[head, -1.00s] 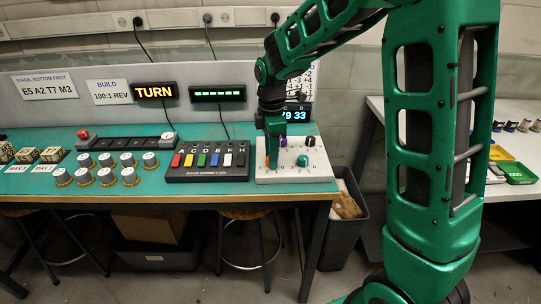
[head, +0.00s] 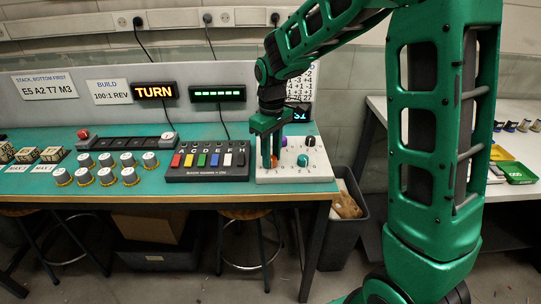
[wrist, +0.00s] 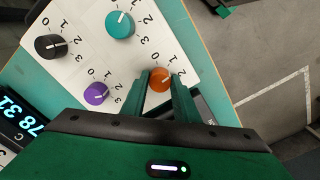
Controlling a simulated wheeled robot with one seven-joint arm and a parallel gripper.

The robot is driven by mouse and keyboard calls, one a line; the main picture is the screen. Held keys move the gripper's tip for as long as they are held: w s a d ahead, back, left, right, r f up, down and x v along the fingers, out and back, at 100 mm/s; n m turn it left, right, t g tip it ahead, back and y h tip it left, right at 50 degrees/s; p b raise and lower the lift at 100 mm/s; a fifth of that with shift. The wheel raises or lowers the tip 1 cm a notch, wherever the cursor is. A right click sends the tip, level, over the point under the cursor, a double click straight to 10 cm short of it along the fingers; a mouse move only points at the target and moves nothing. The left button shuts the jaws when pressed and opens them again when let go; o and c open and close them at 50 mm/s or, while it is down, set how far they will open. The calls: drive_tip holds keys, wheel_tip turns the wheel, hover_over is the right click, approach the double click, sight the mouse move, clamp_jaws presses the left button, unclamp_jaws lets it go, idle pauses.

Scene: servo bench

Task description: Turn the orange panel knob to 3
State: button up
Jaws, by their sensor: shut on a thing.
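The orange knob (head: 274,163) is on the front left of the white panel (head: 318,170). My gripper (head: 268,160) points down over it, with its fingers on either side of the knob. In the wrist view, my gripper (wrist: 164,84) is shut on the orange knob (wrist: 160,76). The knob's light pointer is small and partly blocked by the fingers, so I cannot tell its exact setting. Some dial numbers around it show, others are hidden.
Close by on the panel are a purple knob (wrist: 96,93), a black knob (wrist: 50,47) and a teal knob (wrist: 120,24). A keyed switch box (head: 208,173) stands left of the panel. The lit display (head: 301,115) behind is partly hidden by my arm.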

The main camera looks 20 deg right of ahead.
drive_tip(key=m, duration=0.7)
drive_tip(key=shift+w+r, duration=0.15)
drive_tip(key=shift+w, duration=0.1)
drive_tip(key=m, duration=0.6)
drive_tip(key=shift+m, duration=0.4)
drive_tip(key=o, duration=1.1)
drive_tip(key=shift+c, duration=0.2)
drive_tip(key=shift+s, duration=0.1)
wheel_tip(320, 180, up, 11)
drive_tip(key=shift+f, duration=0.2)
